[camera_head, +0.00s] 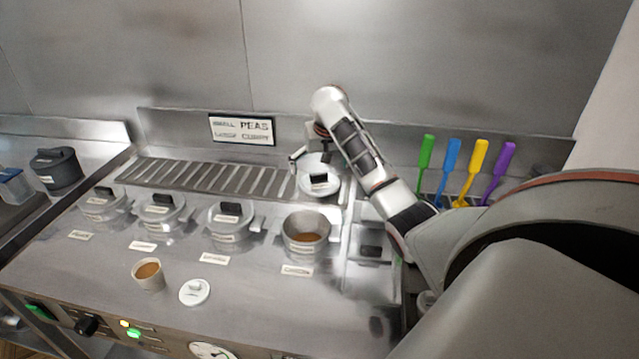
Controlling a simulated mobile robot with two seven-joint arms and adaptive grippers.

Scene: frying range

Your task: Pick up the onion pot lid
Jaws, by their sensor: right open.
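A round metal lid (330,190) with a black handle lies at the right end of the slotted rack, behind the open pot. My right gripper (308,162) is open at the lid's back left edge, and my arm partly covers that area. I cannot tell whether the fingers touch the lid. The open pot (306,250) holds brown contents and has no lid on it. Three lidded pots, a left one (104,212), a middle one (161,219) and a right one (229,232), stand in a row beside it. Their labels are too small to read. My left gripper is out of view.
A cup (149,275) with brown contents and a small white lid (194,292) stand at the front. The slotted rack (210,176) runs along the back below a sign (241,129). Coloured-handled utensils, including a yellow one (477,165), stand behind my right arm. A dark pot (57,170) is far left.

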